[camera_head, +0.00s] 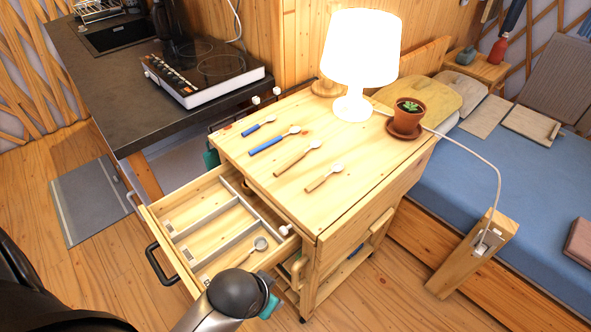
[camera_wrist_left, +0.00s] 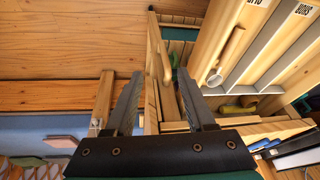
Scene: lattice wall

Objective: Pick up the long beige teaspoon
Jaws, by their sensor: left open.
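The long beige teaspoon (camera_head: 292,161) lies on the wooden cabinet top, with its pale bowl toward the back right. A shorter beige teaspoon (camera_head: 319,181) lies to its right. A long blue teaspoon (camera_head: 269,145) and a short blue one (camera_head: 258,127) lie to its left. My left arm comes in at the bottom of the head view, low beside the open drawer and well away from the long beige teaspoon; its wrist hides most of the gripper there. In the left wrist view my left gripper (camera_wrist_left: 158,95) is open, with nothing between its fingers. My right gripper is not in view.
The open drawer (camera_head: 188,217) has divided compartments and holds a beige-handled spoon (camera_wrist_left: 228,50). A lit white lamp (camera_head: 361,50) and a potted plant (camera_head: 408,112) stand at the back of the cabinet top. A cable runs down its right side. The front top is clear.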

